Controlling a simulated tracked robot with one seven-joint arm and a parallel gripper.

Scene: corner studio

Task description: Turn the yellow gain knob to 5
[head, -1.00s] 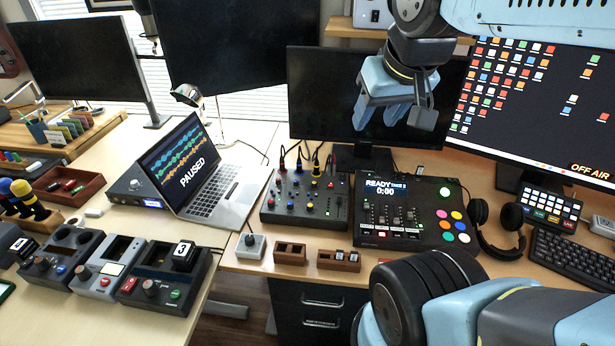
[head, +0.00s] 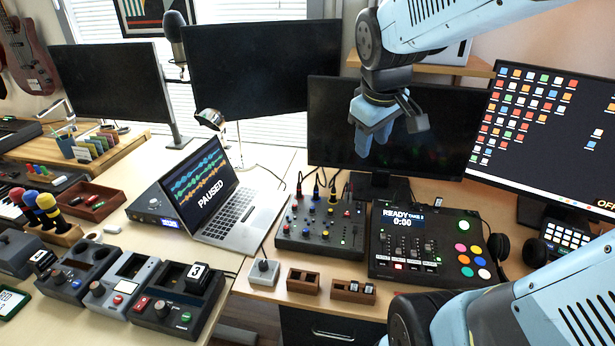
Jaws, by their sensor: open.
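A dark mixer (head: 348,240) with rows of small coloured knobs and several plugs in its top edge sits on the desk, right of the laptop. My gripper (head: 370,147) has light-blue fingers pointing down. It is open and empty in the air, seen in front of the dark middle monitor, above and right of the mixer in the picture, touching nothing.
A laptop (head: 235,210) marked PAUSED stands left of the mixer. A control deck (head: 405,270) with faders and coloured buttons is close on its right. A grey one-knob box (head: 264,272) and two small brown trays (head: 303,281) (head: 340,290) lie in front.

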